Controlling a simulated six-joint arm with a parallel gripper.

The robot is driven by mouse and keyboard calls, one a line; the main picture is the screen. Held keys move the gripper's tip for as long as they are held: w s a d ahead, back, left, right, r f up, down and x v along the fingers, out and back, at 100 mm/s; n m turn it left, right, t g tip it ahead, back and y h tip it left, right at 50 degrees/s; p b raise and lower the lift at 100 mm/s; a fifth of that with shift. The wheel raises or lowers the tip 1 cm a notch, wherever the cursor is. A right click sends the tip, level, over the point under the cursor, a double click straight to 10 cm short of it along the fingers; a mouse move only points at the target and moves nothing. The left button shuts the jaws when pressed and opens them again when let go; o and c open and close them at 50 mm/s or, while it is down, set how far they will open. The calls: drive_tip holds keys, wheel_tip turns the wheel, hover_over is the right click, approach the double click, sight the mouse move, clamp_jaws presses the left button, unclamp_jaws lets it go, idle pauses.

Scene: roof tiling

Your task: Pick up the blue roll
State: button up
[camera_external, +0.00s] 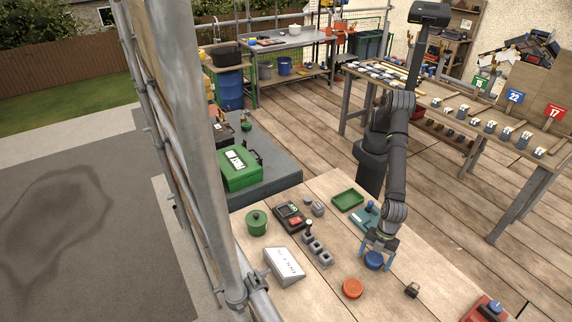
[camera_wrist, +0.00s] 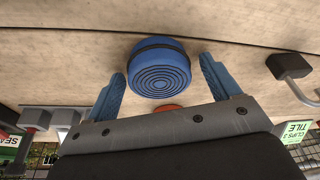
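The blue roll (camera_external: 374,260) lies on the wooden table in the external view, below my gripper (camera_external: 376,256). In the wrist view the blue roll (camera_wrist: 159,68) shows a ringed face and a dark band around its side. The two blue fingers of my gripper (camera_wrist: 160,85) are spread, one on each side of the roll. Gaps show between the roll and both fingers in the wrist view. My gripper is open with nothing held. The contact between fingers and table is too small to tell.
An orange round thing (camera_external: 352,288) lies close to the roll at lower left. A dark padlock-like thing (camera_external: 412,290) lies to the right. Grey blocks (camera_external: 318,250), a white box (camera_external: 284,266), a green pot (camera_external: 256,222) and a green tray (camera_external: 347,200) stand farther left and back.

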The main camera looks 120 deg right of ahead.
drive_tip(key=c, duration=1)
